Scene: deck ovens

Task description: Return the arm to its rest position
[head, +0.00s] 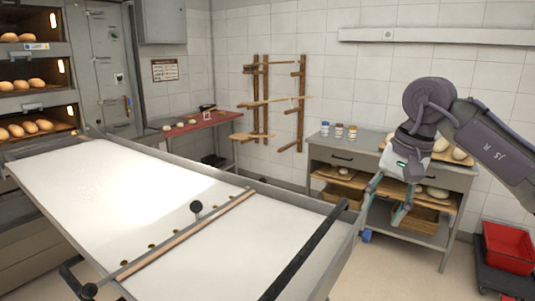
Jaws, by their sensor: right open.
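My right arm comes in from the right edge, with its links bent over the grey side table. My right gripper (385,206) hangs below the wrist with its two fingers apart and nothing between them. It points down in front of the side table (374,181), clear of the white loader surface to its left. Whether it touches the table's front cannot be told from this view. My left gripper is not in view.
A long white loader (95,190) with metal rails fills the left and middle. Deck ovens (38,75) with loaves stand at the far left. A red bench (200,125) is at the back. A red crate (508,247) sits at the lower right. Open floor lies between loader and side table.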

